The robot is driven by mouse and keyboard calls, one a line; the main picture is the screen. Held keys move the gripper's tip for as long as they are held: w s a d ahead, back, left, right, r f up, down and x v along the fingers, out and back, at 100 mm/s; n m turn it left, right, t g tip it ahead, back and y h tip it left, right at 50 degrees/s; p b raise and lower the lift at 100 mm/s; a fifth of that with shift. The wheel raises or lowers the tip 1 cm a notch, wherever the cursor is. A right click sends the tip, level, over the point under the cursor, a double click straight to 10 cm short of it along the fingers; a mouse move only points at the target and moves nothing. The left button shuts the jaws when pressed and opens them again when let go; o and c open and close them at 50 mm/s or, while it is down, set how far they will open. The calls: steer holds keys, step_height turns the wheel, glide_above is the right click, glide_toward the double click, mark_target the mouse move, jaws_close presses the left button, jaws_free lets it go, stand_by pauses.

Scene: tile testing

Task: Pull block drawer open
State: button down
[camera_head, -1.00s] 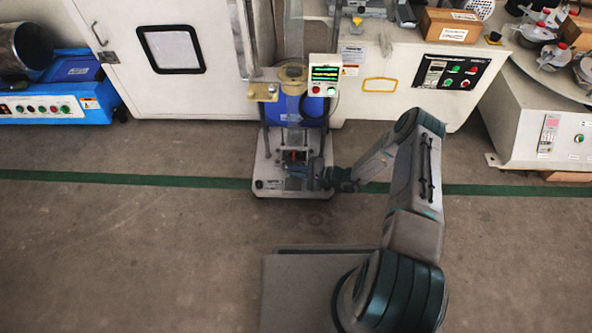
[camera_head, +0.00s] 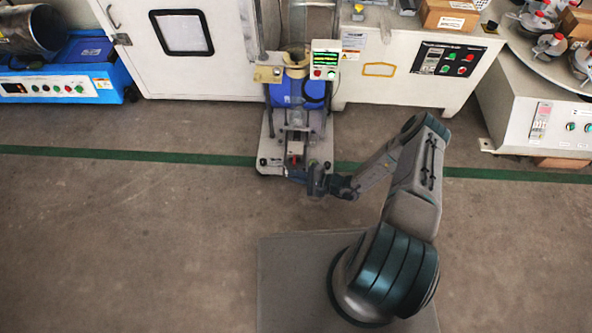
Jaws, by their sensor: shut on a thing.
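The test machine (camera_head: 312,94), with a blue body and a pale base plate, stands in the middle at the back. On its base a small block drawer with a red-orange part (camera_head: 295,149) shows near the front edge. My gripper (camera_head: 293,173) is at the drawer's front, at the front edge of the base plate, and is shut on the drawer. The fingers are small and dark here, and the exact grip point is hard to make out. My arm reaches in from the right.
A white cabinet (camera_head: 222,75) stands behind on the left, and a blue machine (camera_head: 112,82) is further left. A white bench with a control panel (camera_head: 450,61) is on the right. The floor (camera_head: 130,230) in front is clear, with a green line across it.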

steer(key=c, duration=1.5)
jaws_free()
steer(key=shift+c, duration=0.2)
steer(key=shift+d, duration=0.1)
steer(key=p+v, duration=0.3)
steer(key=v, duration=1)
steer(key=shift+d+p, duration=0.3)
steer(key=shift+p, duration=0.05)
steer(key=shift+s, duration=0.15)
